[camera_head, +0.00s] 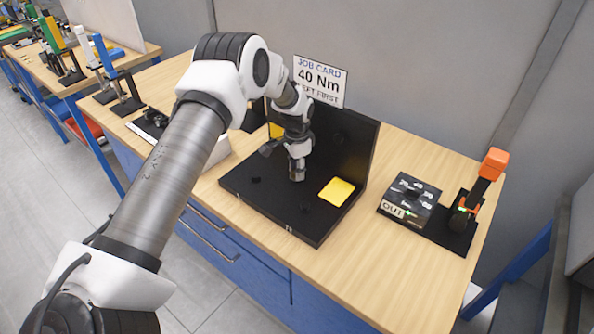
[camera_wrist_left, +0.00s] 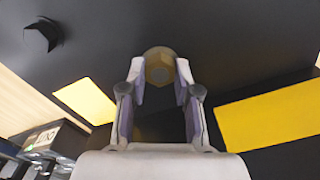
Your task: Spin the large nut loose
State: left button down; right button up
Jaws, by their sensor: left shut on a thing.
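The large nut (camera_wrist_left: 159,68) is a dull brassy hexagon in the left wrist view, between the fingertips of my left gripper (camera_wrist_left: 160,85). The gripper is shut on it, one finger on each side. In the head view my left gripper (camera_head: 297,158) points down at the black fixture's base plate (camera_head: 258,207), with the nut at its tips. The gripper hides most of the nut there, and I cannot tell how far it sits on any thread. My right gripper is in neither view.
A black upright panel (camera_head: 347,145) stands behind the plate. A yellow square (camera_head: 337,191) lies on the plate right of the gripper. A job card (camera_head: 319,82) reads 40 Nm. The front wood strip is clear.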

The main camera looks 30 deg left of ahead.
pick_arm(q)
jog(key=n, duration=0.5)
jog(key=shift+n, duration=0.3)
jog(key=n, duration=1)
jog(key=shift+n+p, duration=0.3)
jog(key=shift+n, duration=0.1)
jog(key=n, duration=0.5)
jog(key=shift+s+p, duration=0.1)
jog(key=shift+p, duration=0.2)
jog(key=shift+f, duration=0.1)
jog(key=c, duration=0.8)
grip_release()
jog(key=shift+c, duration=0.2)
